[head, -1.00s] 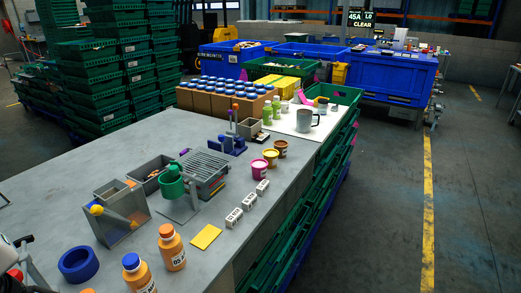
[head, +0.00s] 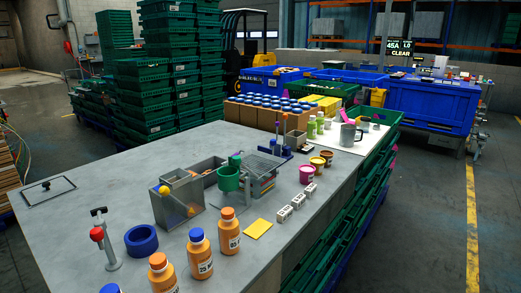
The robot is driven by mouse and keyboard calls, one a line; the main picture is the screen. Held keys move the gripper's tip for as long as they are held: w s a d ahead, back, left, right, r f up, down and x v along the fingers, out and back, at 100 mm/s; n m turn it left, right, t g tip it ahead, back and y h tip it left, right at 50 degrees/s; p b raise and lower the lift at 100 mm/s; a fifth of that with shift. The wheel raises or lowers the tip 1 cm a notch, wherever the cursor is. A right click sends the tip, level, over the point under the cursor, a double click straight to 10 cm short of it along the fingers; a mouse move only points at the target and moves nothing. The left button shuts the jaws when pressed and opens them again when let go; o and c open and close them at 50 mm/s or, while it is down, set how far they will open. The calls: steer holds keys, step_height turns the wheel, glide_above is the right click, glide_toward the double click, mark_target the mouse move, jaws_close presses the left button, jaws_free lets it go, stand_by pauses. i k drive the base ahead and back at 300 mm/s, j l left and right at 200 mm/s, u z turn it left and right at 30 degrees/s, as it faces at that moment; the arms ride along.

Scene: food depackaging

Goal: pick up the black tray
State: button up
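I cannot clearly pick out a black tray. A thin rectangular panel with a dark rim and a small dark handle (head: 45,188) lies at the far left of the grey table. I cannot tell whether it is the tray. A small dark item (head: 303,149) lies beside the small grey bin toward the back of the table, too small to identify. My gripper is not in view.
Green crates (head: 170,60) are stacked behind.

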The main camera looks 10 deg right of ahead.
mark_target(305, 149)
steer(key=i+l+u, duration=0.1)
steer(key=l+u, duration=0.5)
steer(key=i+l, duration=0.1)
steer(key=l, duration=0.5)
steer(key=i+l, duration=0.1)
steer(key=l, duration=0.45)
steer(key=i+l, duration=0.1)
steer(key=l, duration=0.5)
steer(key=i+l, duration=0.1)
steer(key=l, duration=0.45)
steer(key=i+l, duration=0.1)
steer(key=l, duration=0.5)
steer(key=i+l, duration=0.1)
steer(key=l, duration=1.05)
steer(key=i+l, duration=0.35)
steer(key=i, duration=0.8)
